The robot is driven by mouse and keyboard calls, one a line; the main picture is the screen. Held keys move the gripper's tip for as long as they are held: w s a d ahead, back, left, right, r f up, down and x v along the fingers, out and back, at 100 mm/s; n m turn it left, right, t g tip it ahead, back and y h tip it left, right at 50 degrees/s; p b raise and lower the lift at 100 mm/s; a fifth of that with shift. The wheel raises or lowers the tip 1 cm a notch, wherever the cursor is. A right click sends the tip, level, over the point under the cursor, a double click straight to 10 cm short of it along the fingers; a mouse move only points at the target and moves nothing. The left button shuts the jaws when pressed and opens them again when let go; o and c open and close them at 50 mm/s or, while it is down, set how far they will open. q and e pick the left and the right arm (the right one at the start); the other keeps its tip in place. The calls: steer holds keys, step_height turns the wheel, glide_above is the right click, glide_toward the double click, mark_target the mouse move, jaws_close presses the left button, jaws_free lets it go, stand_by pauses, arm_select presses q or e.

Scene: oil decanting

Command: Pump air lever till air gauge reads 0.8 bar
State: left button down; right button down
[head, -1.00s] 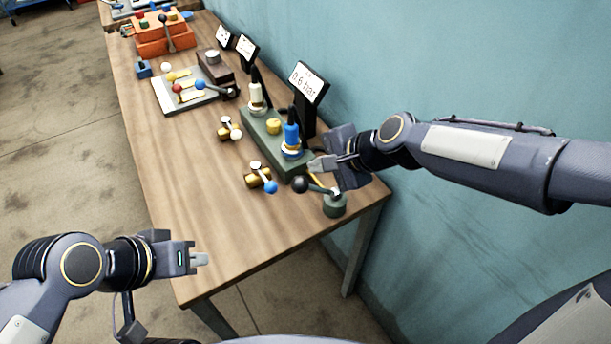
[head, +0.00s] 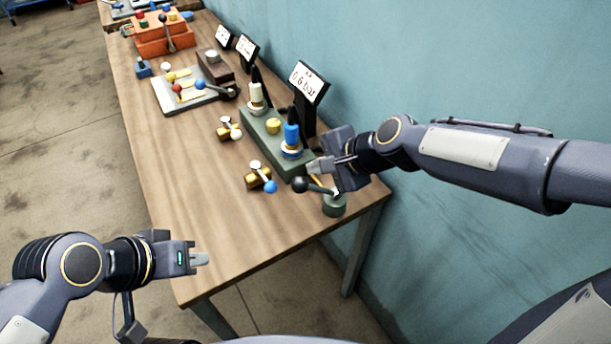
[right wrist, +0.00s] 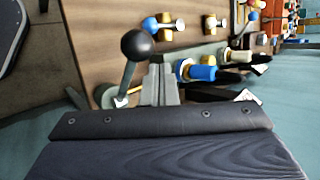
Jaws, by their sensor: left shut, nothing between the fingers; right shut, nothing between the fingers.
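The air lever is a grey rod with a black ball knob (head: 299,184) on a round green base (head: 334,206) at the table's near right corner. The air gauge (head: 308,82) is a white display on a black post and reads 0.6 bar. My right gripper (head: 318,166) is shut and empty, just above and beside the lever. In the right wrist view the knob (right wrist: 138,45) is left of my shut fingers (right wrist: 160,82); whether they touch the rod I cannot tell.
The wall (head: 440,60) is close on the right. The table's near left part is clear.

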steer(key=s+a+f+b, duration=0.3)
steer(key=a+f, duration=0.2)
steer(key=f, duration=0.1)
steer(key=shift+s, duration=0.35)
stand_by(6.8)
